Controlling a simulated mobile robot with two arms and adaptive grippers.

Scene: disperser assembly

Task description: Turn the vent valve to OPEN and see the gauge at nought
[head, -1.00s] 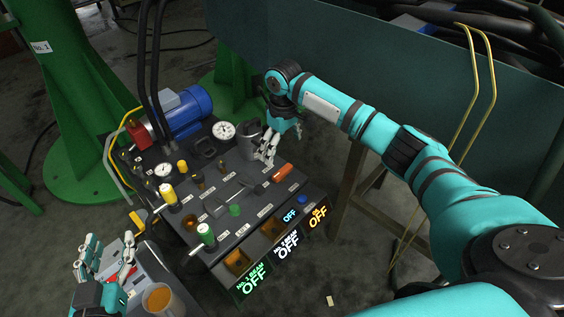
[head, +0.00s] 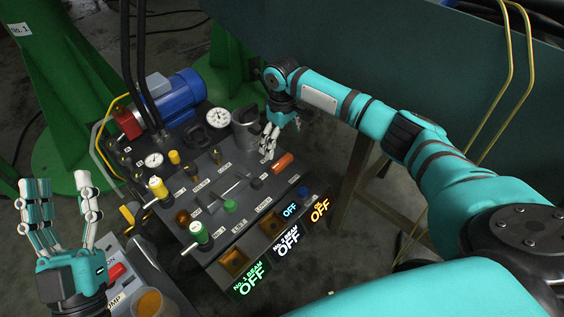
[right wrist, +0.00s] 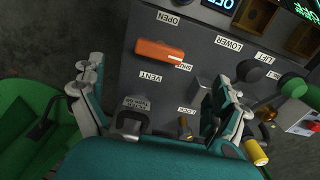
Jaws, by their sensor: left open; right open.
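The vent valve has an orange handle (head: 282,163) on the right of the dark console. In the right wrist view the handle (right wrist: 160,52) lies sideways, between the OPEN label (right wrist: 170,19) and the VENT label (right wrist: 150,77), its right end by the SHUT label (right wrist: 184,66). Two white dial gauges stand on the console, a larger one (head: 218,118) and a smaller one (head: 154,160); their needles are too small to read. My right gripper (head: 269,145) is open and empty just behind the handle, apart from it. My left gripper (head: 60,195) is open and empty left of the console.
Green-capped (head: 198,232) and yellow-capped (head: 158,187) levers stand on the console's left side. Lit OFF panels (head: 288,240) line its front edge. A blue motor (head: 180,95) and black hoses are behind. An orange-brown cup (head: 149,303) stands below my left gripper.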

